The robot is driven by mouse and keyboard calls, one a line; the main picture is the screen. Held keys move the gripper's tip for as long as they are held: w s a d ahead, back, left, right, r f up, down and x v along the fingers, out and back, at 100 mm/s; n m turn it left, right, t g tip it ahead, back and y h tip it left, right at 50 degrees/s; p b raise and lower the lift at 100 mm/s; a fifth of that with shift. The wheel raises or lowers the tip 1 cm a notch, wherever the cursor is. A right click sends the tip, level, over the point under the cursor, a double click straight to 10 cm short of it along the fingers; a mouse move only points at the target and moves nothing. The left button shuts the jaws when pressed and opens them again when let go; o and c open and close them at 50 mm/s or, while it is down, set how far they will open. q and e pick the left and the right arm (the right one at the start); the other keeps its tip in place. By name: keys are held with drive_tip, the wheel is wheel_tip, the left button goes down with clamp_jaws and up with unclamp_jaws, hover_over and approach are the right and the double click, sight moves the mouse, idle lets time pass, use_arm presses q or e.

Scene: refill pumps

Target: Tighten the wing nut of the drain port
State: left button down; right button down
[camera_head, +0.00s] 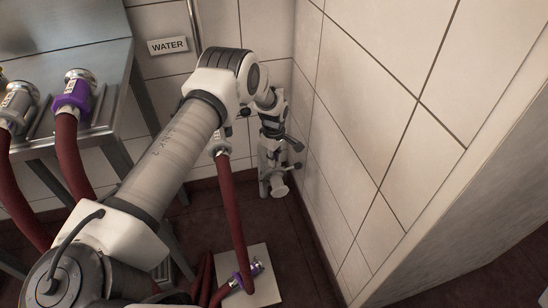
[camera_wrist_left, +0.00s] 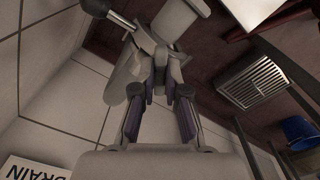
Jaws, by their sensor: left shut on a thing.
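The drain port (camera_head: 272,178) is a pale metal pipe fitting low in the wall corner, with dark-tipped levers beside it. In the left wrist view its pale round end (camera_wrist_left: 180,20) shows at the top. My left gripper (camera_head: 271,132) reaches down onto the fitting from above. In the wrist view its two fingers (camera_wrist_left: 160,92) are closed in on the small metal wing nut (camera_wrist_left: 158,70), holding it between the tips. The fingers and the dim light partly hide the nut's wings. My right gripper is not in view.
A dark ball-ended lever (camera_wrist_left: 95,8) sits close to the left finger side. A DRAIN sign (camera_wrist_left: 38,168) is on the wall. A hose (camera_head: 232,205) hangs left of the port. A floor grate (camera_wrist_left: 253,82) and blue bucket (camera_wrist_left: 298,130) lie further off. Tiled walls close the corner.

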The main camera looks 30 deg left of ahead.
use_arm(q)
drive_tip(key=m, duration=0.5)
drive_tip(key=shift+m, duration=0.3)
drive_tip(key=m, duration=0.5)
drive_tip(key=shift+b, duration=0.4)
drive_tip(key=m+b, duration=0.1)
drive_tip(key=m, duration=0.5)
drive_tip(key=shift+m, duration=0.4)
drive_tip(key=m+b, duration=0.1)
drive_tip(key=m, duration=0.4)
drive_tip(key=c, duration=1.2)
unclamp_jaws()
